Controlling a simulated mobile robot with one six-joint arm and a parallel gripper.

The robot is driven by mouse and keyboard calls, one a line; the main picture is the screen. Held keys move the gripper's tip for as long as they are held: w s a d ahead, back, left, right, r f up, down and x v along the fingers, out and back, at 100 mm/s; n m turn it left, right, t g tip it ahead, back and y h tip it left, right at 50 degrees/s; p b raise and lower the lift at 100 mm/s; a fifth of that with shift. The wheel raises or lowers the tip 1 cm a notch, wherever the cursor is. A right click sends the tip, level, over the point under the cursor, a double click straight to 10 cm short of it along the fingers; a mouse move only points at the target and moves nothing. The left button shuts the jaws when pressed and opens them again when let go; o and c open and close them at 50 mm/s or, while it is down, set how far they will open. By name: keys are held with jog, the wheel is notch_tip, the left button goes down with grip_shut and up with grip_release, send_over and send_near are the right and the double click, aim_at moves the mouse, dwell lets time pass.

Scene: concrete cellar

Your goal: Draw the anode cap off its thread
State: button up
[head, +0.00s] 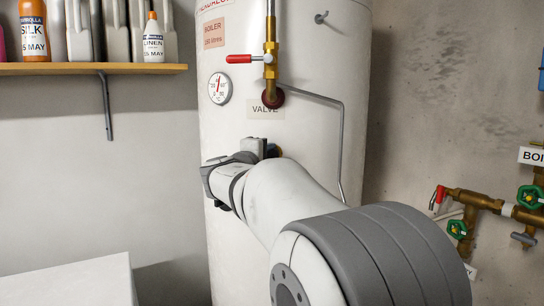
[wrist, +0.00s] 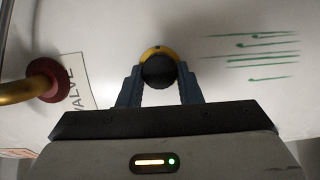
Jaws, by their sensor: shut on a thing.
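The anode cap (wrist: 158,72) is a dark round knob in the wrist view, between the two blue-grey fingers of my gripper (wrist: 158,82). My gripper is shut on it. A yellow brass ring (wrist: 157,49) shows around the cap's far side, against the white boiler wall. I cannot tell from this how far the cap sits along its thread. In the head view my gripper (head: 263,150) is at the front of the white boiler (head: 325,70), just below the VALVE label (head: 265,113). The cap is mostly hidden there behind the gripper and arm.
A brass pipe with a red-handled valve (head: 240,59) enters the boiler above my gripper, and a thin grey pipe (head: 342,140) bends down at its right. A dial gauge (head: 220,88) is at upper left. A shelf (head: 90,69) with bottles is left; brass pipework (head: 475,200) is right.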

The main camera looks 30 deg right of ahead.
jog(key=shift+c, duration=1.1)
jog(key=shift+a, duration=0.1)
jog(key=shift+s+a+b, duration=0.3)
jog(key=shift+s, duration=0.25)
jog(key=shift+s+a+b, duration=0.3)
jog(key=shift+s, duration=0.2)
jog(key=shift+s+a+b, duration=0.55)
jog(key=shift+s+a, duration=0.05)
jog(key=shift+s, duration=0.2)
jog(key=shift+s+a+b, duration=0.5)
jog(key=shift+s+a, duration=0.05)
jog(key=shift+s, duration=0.25)
